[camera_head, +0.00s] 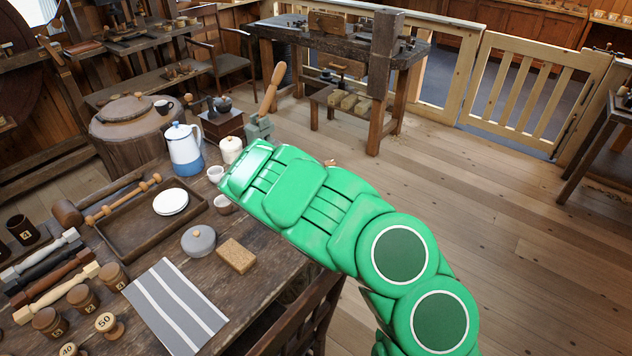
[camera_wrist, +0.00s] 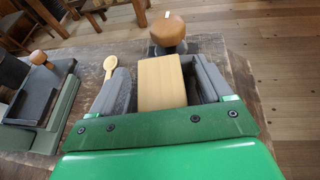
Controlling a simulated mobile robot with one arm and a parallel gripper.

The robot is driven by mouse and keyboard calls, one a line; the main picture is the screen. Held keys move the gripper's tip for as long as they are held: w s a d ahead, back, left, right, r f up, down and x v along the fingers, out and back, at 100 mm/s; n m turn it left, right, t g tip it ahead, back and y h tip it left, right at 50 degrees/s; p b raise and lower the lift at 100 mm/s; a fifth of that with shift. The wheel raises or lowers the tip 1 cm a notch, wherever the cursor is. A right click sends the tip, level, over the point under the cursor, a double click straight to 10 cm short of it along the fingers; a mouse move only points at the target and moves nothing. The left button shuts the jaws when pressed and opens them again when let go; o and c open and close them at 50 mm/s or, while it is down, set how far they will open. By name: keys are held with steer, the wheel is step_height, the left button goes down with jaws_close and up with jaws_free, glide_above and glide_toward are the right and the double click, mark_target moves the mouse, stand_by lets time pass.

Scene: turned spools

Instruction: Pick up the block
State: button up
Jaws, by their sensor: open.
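A pale wooden block (camera_wrist: 162,84) shows in the wrist view, with a plain flat face towards the camera. My gripper (camera_wrist: 157,70) is open, with one grey finger on each side of the block. A narrow gap shows on the left of the block; the right finger looks close to it, and I cannot tell whether they touch. The block's lower end is hidden by the gripper's green body. In the head view my green arm reaches over the table's far right part, and I cannot make out the block there.
In the wrist view a brown-knobbed object (camera_wrist: 168,33) stands just beyond the block, and a wooden spoon (camera_wrist: 110,66) lies left.

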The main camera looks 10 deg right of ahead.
steer(key=shift+c, duration=0.2)
steer(key=c, duration=1.1)
steer(key=shift+o, duration=0.2)
steer(key=shift+r, duration=0.15)
step_height(320, 180, up, 10)
steer(key=shift+f, duration=0.1)
